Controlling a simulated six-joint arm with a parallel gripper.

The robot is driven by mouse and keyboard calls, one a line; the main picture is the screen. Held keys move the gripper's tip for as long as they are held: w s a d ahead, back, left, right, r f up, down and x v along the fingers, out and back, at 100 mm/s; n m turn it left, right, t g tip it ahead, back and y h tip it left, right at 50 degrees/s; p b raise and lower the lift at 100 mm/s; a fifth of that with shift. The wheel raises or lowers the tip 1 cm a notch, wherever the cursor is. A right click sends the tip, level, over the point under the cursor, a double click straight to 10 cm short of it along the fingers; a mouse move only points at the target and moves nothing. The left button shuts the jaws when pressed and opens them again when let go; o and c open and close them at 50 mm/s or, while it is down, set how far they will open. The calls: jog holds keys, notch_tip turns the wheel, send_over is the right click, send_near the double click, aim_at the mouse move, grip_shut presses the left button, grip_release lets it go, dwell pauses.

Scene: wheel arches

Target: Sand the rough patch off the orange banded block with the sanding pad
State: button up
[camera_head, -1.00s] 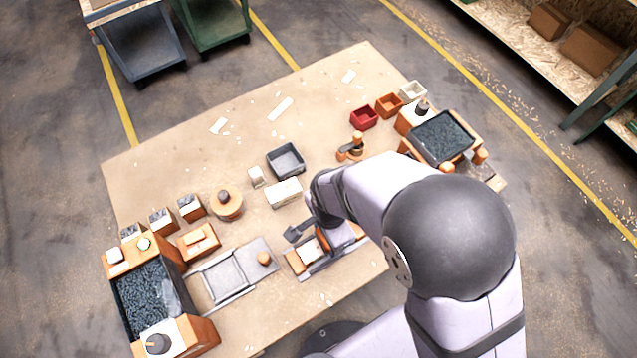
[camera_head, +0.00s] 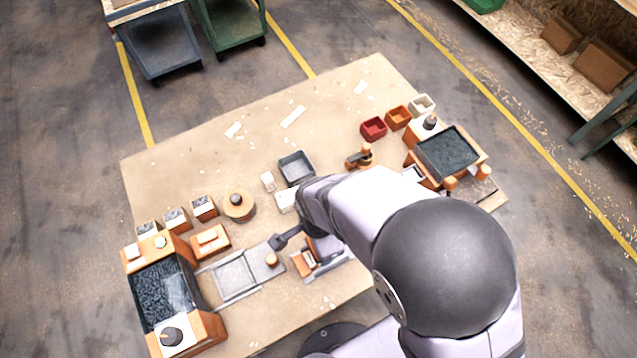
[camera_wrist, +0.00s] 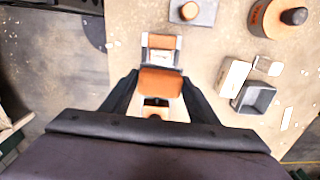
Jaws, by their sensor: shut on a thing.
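My gripper (camera_wrist: 160,78) is shut on an orange pad-like piece, which I take to be the sanding pad (camera_wrist: 160,83). In the wrist view, the orange banded block (camera_wrist: 160,41) lies just ahead of the fingertips, with pale ends and a pale grey area on its near side. The pad appears close to the block, but I cannot tell whether they touch. In the head view the block (camera_head: 304,263) shows beside my wrist, partly covered by my arm. The rough patch cannot be made out clearly.
A grey plate with an orange knob (camera_head: 271,259) lies left of the block. A dark-filled bin (camera_head: 208,327) stands at the front left. A grey tray (camera_head: 297,168) and white block (camera_head: 284,200) are behind. The table's far left is mostly clear, with scraps.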

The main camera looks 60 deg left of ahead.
jog(key=shift+r+p, duration=0.8)
jog(key=shift+r, duration=0.5)
